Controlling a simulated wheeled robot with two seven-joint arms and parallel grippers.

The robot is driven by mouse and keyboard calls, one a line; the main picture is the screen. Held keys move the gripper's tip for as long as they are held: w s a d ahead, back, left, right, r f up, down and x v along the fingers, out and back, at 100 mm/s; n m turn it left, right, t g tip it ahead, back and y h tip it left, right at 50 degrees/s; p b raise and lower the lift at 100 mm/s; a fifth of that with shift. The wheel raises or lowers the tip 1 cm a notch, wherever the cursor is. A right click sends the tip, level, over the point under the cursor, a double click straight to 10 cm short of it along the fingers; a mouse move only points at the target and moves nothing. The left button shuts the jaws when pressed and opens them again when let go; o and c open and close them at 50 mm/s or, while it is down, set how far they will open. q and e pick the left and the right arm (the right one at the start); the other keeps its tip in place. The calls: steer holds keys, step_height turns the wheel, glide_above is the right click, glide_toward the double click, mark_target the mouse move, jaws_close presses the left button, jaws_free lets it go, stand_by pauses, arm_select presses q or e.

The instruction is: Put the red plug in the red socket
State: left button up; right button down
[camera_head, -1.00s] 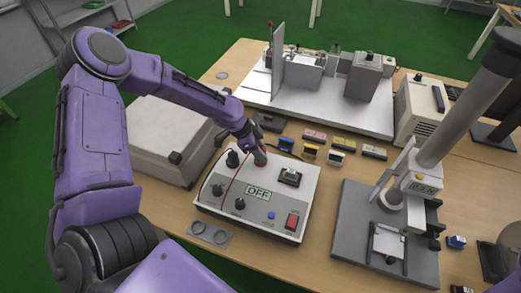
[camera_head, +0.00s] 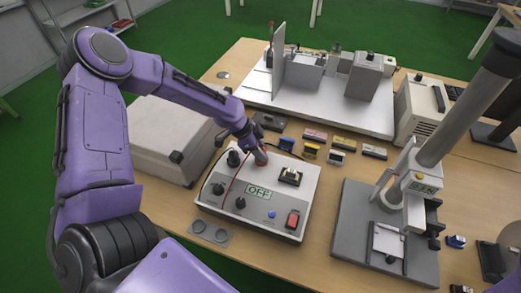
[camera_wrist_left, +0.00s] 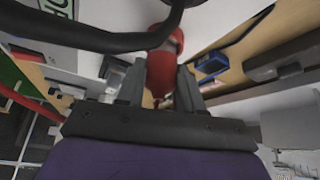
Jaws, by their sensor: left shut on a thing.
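My left gripper (camera_head: 256,150) points down over the back part of a white control box (camera_head: 265,205) in the head view. It is shut on the red plug (camera_head: 261,159), which shows only in part beneath the fingers. In the left wrist view the gripper (camera_wrist_left: 160,85) has red between its two dark fingers, and a rounded red part (camera_wrist_left: 165,42) lies beyond their tips. I cannot clearly separate plug from red socket there, nor tell whether the plug is seated. A thin red cable (camera_head: 231,178) runs across the box. My right gripper is out of view.
The box has black knobs, a black-and-yellow part (camera_head: 290,176), a red switch (camera_head: 292,219) and an OFF display (camera_head: 258,192). A grey press stand (camera_head: 350,240) is at right. Several small coloured blocks lie behind the box. A large grey case (camera_head: 160,140) stands left.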

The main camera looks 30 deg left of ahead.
arm_select(q)
steer(key=shift+f+b, duration=0.4)
steer(key=shift+f, duration=0.15)
steer(key=o, duration=0.8)
steer(key=p+v, duration=1)
steer(key=v, duration=0.1)
